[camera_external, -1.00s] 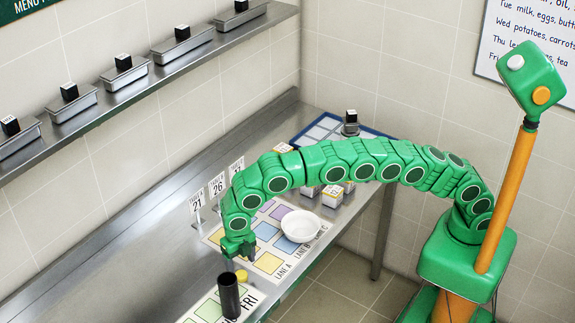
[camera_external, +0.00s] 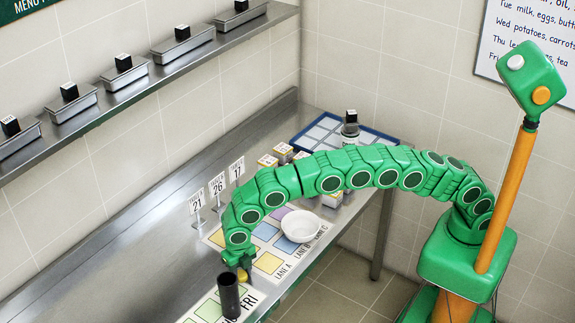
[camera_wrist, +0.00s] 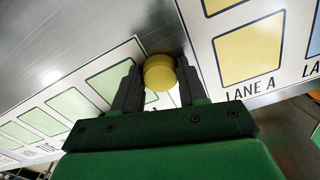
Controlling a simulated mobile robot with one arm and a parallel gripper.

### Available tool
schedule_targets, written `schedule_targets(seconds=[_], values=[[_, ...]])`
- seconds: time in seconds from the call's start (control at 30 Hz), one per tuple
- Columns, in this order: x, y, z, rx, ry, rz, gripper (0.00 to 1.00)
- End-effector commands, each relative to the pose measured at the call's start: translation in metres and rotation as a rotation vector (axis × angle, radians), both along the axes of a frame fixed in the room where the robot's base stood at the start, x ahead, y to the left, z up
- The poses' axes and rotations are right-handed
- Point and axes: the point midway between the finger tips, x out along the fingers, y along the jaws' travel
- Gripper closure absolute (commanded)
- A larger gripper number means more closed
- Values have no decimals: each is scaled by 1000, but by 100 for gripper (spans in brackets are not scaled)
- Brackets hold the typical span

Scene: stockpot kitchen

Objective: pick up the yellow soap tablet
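The yellow soap tablet (camera_wrist: 159,73) is a small round disc. In the wrist view it sits between the two fingers of my gripper (camera_wrist: 160,80), close to both fingertips. I cannot make out whether the fingers touch it. In the external view my gripper (camera_external: 240,265) is low over the counter, and the tablet (camera_external: 242,276) shows partly below it. The fingers stand apart on either side of the tablet. The tablet appears to be down at the counter, between the lane mat and the day mat.
A dark upright cylinder (camera_external: 229,296) stands close in front of my gripper. A white bowl (camera_external: 300,226) stands on the lane mat (camera_external: 268,262). Number signs (camera_external: 217,188) stand behind my arm. Small boxes (camera_external: 282,152) and a blue-edged tray (camera_external: 322,131) lie farther back. The counter at left is clear.

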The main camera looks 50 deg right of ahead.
Motion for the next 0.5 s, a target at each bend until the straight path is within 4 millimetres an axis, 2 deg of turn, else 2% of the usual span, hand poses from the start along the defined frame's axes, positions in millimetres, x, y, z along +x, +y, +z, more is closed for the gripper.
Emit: schedule_targets(seconds=[0.03,0.17,0.5], values=[[0,0,0,0,0,0,70],[0,0,0,0,0,0,88],[0,0,4,0,0,0,88]])
